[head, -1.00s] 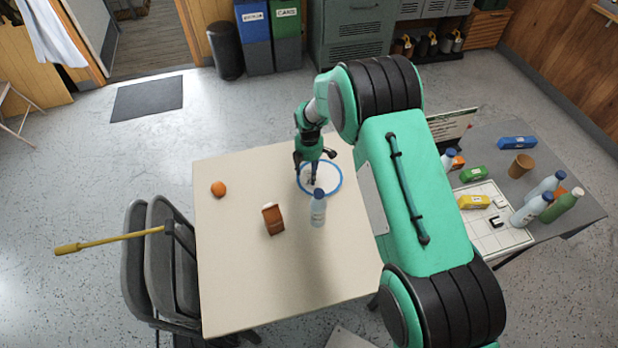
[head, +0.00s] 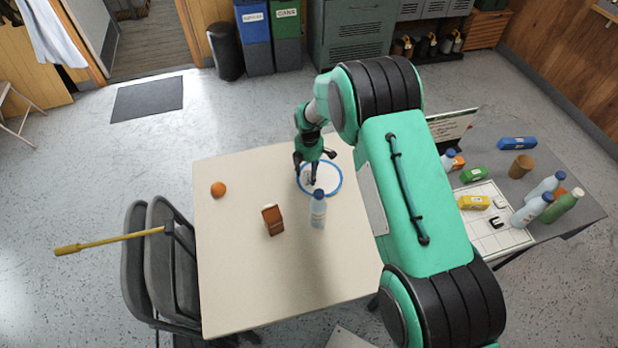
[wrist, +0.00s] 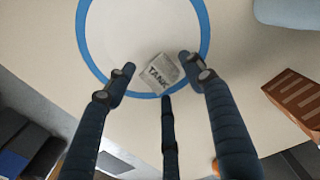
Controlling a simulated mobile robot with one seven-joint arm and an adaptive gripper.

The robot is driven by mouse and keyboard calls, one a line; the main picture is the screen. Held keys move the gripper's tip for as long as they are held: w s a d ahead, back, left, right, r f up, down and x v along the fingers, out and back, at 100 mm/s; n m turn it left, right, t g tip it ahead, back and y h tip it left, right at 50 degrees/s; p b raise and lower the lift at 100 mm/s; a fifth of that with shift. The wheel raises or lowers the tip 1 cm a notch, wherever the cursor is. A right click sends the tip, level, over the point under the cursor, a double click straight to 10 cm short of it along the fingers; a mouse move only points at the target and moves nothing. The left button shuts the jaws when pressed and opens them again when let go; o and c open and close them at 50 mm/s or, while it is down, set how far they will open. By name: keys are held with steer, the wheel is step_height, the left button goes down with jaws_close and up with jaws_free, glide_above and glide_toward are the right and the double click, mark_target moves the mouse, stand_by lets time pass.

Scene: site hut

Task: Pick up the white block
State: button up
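The white block (wrist: 162,72) shows in the wrist view as a small pale cube with dark lettering on one face. It rests on the table inside the blue ring marking (wrist: 203,55), close to the ring's edge. My gripper (head: 312,176) is over that ring in the head view, pointing down. In the wrist view its three dark fingers are spread around the block, with gaps between them and it, so it is open and empty. I cannot make out the block in the head view, where the fingers and a bottle crowd the spot.
A clear bottle with a blue cap (head: 318,212) stands just in front of the ring. A brown carton (head: 273,220) and an orange (head: 218,189) are farther left on the cream table (head: 240,290). A grey side table (head: 575,205) at right holds bottles and cartons.

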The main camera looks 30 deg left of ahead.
mark_target(309, 174)
steer(key=shift+r, duration=0.1)
step_height(309, 174, up, 14)
steer(key=p, duration=0.1)
steer(key=shift+f, duration=0.2)
stand_by(0.7)
steer(key=shift+s, duration=0.1)
steer(key=shift+o, duration=0.4)
steer(key=shift+w+d+f+n+g+y, duration=0.25)
steer(key=shift+f+n, duration=0.2)
steer(key=shift+n, duration=0.45)
steer(key=shift+w+d+f+n+g+y, duration=0.1)
steer(key=shift+w+f+n+g, duration=0.3)
steer(key=shift+n, duration=0.5)
steer(key=shift+s+f, duration=0.1)
steer(key=shift+s+a+f+b, duration=0.1)
steer(key=shift+s+f+b, duration=0.1)
steer(key=shift+f, duration=1.9)
steer(key=shift+s+a+f+b, duration=0.1)
steer(key=shift+s+f, duration=0.1)
steer(key=shift+f, duration=1.85)
